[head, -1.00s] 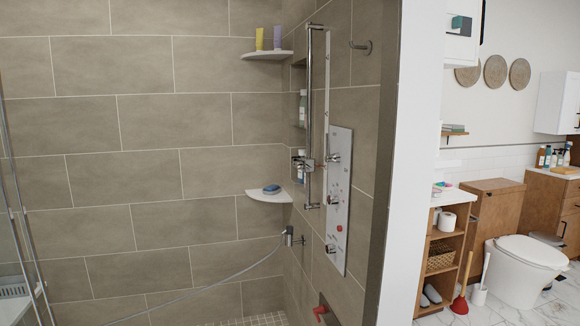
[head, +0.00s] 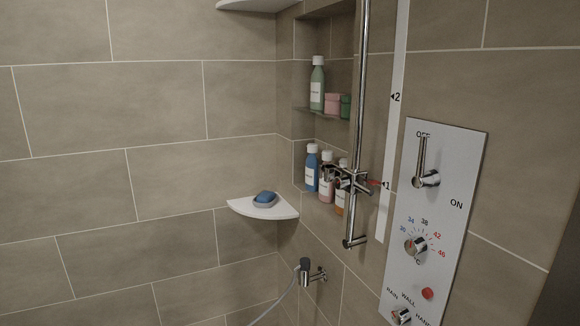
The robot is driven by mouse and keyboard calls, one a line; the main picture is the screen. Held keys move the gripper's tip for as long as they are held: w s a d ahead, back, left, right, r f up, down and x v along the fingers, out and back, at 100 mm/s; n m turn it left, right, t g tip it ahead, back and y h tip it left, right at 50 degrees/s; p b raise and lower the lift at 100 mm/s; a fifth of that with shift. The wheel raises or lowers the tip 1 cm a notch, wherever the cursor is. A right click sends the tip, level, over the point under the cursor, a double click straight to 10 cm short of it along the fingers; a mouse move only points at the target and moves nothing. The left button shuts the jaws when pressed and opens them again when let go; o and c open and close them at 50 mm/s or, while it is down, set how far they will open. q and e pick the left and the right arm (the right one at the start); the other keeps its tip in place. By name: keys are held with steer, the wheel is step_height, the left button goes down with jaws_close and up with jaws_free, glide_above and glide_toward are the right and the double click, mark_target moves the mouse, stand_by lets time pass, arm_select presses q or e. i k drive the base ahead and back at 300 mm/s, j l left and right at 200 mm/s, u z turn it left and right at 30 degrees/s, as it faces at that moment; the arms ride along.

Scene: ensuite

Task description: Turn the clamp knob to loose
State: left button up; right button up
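The chrome clamp (head: 346,180) sits on the vertical slide bar (head: 360,110) in the shower, level with mark 1 on the white scale strip (head: 394,120). A small red part (head: 374,183) shows at the clamp's right side, pointing toward the strip. I cannot tell whether it is the knob or a pointer, nor whether the clamp is tight or loose. A cradle-like chrome end reaches left from the clamp, in front of the niche bottles. Neither of my grippers is in view.
A control panel (head: 437,215) with levers and dials is right of the bar. A corner shelf (head: 263,208) holds a blue sponge on a dish. The hand shower (head: 305,271) hangs in a low wall holder. Niche shelves hold a green bottle (head: 317,84) and several others.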

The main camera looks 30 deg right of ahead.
mark_target(341, 182)
steer(key=i+u, duration=0.2)
steer(key=i, duration=0.2)
steer(key=i+l+u, duration=0.2)
steer(key=i, duration=0.25)
steer(key=i+l+u, duration=0.2)
steer(key=i, duration=0.2)
steer(key=i+j+z, duration=0.1)
steer(key=i+j, duration=0.2)
steer(key=i, duration=0.25)
steer(key=i+j+z, duration=0.15)
steer(key=i+j, duration=0.25)
steer(key=i, duration=0.15)
